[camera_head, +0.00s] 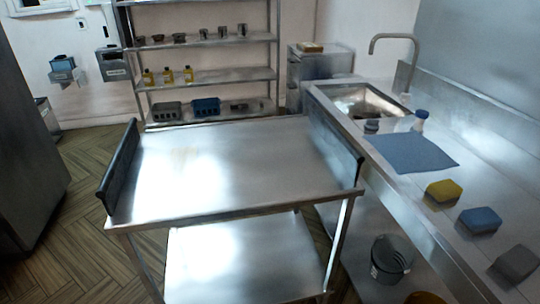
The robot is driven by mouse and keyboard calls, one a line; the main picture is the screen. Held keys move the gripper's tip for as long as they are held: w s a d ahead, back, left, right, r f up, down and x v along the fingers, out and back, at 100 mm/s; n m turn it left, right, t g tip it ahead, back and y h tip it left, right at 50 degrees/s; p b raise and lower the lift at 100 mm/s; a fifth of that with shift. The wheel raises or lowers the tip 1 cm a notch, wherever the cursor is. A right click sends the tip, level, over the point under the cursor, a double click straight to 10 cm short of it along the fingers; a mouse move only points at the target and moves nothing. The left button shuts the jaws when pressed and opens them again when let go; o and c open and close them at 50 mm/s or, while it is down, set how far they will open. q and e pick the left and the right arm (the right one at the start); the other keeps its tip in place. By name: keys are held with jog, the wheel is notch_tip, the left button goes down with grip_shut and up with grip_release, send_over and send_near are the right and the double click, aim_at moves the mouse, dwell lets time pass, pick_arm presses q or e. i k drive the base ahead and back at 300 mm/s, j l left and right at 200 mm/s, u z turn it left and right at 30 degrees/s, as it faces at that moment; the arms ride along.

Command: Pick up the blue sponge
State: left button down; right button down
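The blue sponge (480,220) lies on the steel counter (408,186) at the right. A yellow sponge (443,190) lies just behind it, and a grey sponge (516,262) lies in front of it, nearer to me. The three sit apart in a row along the counter. Neither of my grippers shows in the head view, so I cannot see their state.
A steel table (230,165) with raised dark side edges stands in the middle, its top bare. On the counter are a blue cloth (411,152), a white bottle with blue cap (420,121), and a sink (362,102) with a faucet. Shelves (210,76) stand behind.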

aim_at(478, 220)
jog(key=z, duration=1.45)
